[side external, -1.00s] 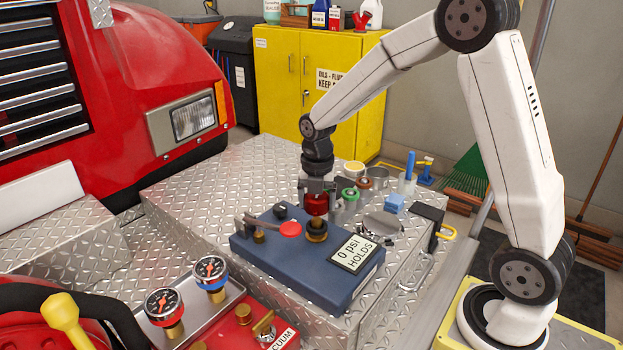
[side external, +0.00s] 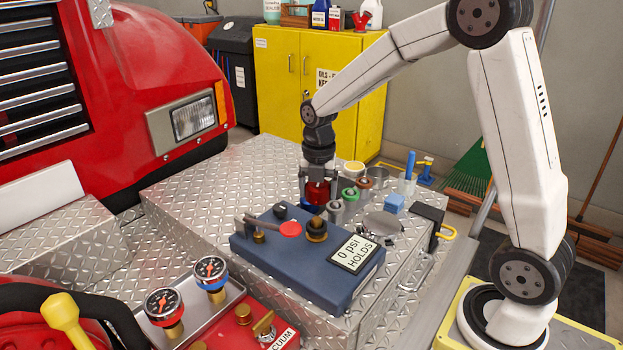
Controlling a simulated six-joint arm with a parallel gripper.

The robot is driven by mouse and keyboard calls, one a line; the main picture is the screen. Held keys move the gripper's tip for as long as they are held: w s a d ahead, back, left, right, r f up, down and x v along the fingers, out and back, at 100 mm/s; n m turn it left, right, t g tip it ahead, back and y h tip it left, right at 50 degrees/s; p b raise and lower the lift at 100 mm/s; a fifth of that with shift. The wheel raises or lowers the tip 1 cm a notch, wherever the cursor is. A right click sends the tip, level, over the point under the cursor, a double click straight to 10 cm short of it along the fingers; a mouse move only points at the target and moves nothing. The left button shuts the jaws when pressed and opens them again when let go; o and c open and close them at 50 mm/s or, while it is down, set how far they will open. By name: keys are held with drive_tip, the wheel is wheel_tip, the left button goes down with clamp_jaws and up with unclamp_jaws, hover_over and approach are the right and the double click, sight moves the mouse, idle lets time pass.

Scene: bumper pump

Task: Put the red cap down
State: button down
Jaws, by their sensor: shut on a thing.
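The red cap (side external: 318,192) is between the fingers of my gripper (side external: 318,200). My gripper is shut on it and points down, just behind the blue box (side external: 262,256). The cap's lower part is close to the bumper surface; I cannot tell whether it touches. On the blue box, a brass and black fitting (side external: 317,230) stands with its top bare, in front of my gripper. A lever with a red round end (side external: 290,229) lies to its left. A sign on the box (side external: 354,253) reads 0 psi HOLDS.
A green-topped can (side external: 350,195) and a grey cylinder (side external: 336,210) stand right of my gripper. The diamond-plate bumper (side external: 220,190) is clear to the left.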

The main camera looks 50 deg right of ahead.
drive_tip(key=s+d+f+m, duration=0.1)
drive_tip(key=d+m, duration=0.4)
drive_tip(key=d, duration=1.6)
drive_tip(key=shift+s+f+m, duration=0.2)
drive_tip(key=shift+s+m, duration=0.15)
drive_tip(key=shift+m, duration=0.05)
hover_over(344, 185)
drive_tip(key=s, duration=0.1)
drive_tip(key=f, duration=0.8)
drive_tip(key=shift+s+a+f, duration=0.1)
drive_tip(key=shift+a+f, duration=0.05)
drive_tip(key=shift+a, duration=0.2)
drive_tip(key=shift+w+d+f, duration=0.3)
drive_tip(key=shift+w+f, duration=0.25)
drive_tip(key=shift+f, duration=0.05)
drive_tip(key=shift+w+d+f, duration=0.1)
drive_tip(key=shift+f, duration=1.65)
